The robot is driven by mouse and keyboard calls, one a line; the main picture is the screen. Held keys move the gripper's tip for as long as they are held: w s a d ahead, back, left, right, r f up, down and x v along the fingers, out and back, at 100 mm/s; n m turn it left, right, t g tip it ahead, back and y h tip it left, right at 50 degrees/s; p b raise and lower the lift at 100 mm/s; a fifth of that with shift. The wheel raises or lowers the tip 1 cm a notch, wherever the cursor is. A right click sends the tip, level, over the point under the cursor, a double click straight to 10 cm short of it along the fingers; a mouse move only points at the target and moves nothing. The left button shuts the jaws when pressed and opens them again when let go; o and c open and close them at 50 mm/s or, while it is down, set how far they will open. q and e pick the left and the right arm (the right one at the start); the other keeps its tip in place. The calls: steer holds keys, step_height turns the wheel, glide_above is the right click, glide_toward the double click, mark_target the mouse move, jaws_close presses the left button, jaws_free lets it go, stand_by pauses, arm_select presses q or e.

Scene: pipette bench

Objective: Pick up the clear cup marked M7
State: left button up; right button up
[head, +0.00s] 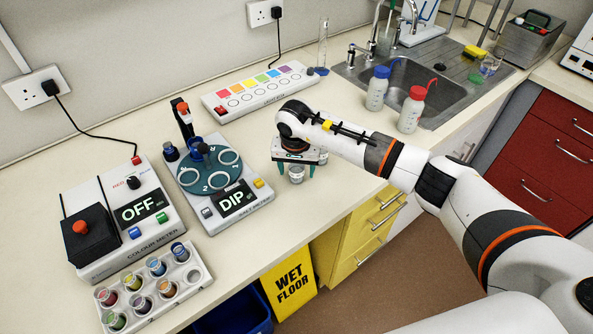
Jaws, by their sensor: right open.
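A small clear cup (296,175) stands upright on the bench, right of the dip machine. I cannot read an M7 mark on it at this size. My right gripper (296,168) reaches in from the right and points down over the cup. Its teal fingers are open, one to each side of the cup in the picture. I cannot tell whether they touch it. The gripper body hides the area just behind the cup. My left gripper is not in view.
The dip machine (246,221) stands left of the cup, and the colour meter (98,190) is further left. A rack (193,276) holds several coloured cups. A colour strip box (231,112) lies behind. Blue-capped (376,93) and red-capped (410,114) bottles stand by the sink (415,82).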

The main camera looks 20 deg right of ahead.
steer(key=c, duration=1)
steer(key=shift+c, duration=0.4)
steer(key=shift+r, duration=0.15)
